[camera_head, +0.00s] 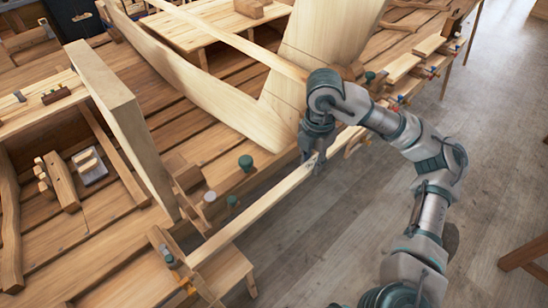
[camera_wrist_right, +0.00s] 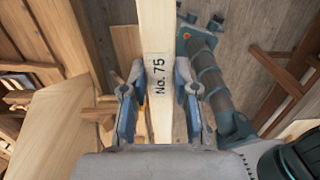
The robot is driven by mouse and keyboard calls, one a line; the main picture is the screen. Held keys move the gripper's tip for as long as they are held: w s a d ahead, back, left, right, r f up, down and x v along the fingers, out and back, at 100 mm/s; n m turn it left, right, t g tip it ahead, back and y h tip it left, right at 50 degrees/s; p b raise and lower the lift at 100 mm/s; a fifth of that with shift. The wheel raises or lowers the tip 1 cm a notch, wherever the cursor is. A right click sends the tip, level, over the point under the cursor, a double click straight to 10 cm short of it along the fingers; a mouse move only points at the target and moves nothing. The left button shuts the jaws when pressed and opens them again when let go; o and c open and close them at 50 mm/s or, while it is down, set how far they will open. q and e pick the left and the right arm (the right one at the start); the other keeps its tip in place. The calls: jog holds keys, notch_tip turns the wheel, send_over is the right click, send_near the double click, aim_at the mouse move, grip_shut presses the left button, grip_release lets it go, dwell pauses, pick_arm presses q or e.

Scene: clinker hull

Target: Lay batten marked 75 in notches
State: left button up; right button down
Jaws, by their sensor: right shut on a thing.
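A long pale batten (camera_head: 250,212) runs diagonally along the near side of the hull in the head view, from the lower left up to my right gripper (camera_head: 314,160) and a little past it. The right wrist view shows the batten (camera_wrist_right: 155,30) marked "No. 75" between the two fingers of my right gripper (camera_wrist_right: 158,92), which is shut on it. The batten's lower-left end lies at or just above a wooden support (camera_head: 225,272) with a blue-topped clamp. I cannot tell whether it sits in a notch. My left gripper is not in view.
A curved pale plank (camera_head: 190,85) and a thick upright board (camera_head: 118,115) stand on the slatted wooden structure. A tray with small blocks (camera_head: 90,166) lies at left. Grey floor (camera_head: 480,150) is open at right.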

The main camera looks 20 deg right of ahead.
jog(key=w+a+p, duration=0.3)
jog(key=w+a, duration=0.1)
jog(key=w, duration=1)
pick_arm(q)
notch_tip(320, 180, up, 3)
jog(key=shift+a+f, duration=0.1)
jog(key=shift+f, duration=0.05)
pick_arm(e)
notch_tip(320, 180, down, 12)
jog(key=shift+s+f, duration=0.25)
jog(key=shift+s, duration=0.15)
pick_arm(q)
jog(key=shift+b, duration=0.3)
pick_arm(e)
jog(key=c, duration=0.9)
grip_release()
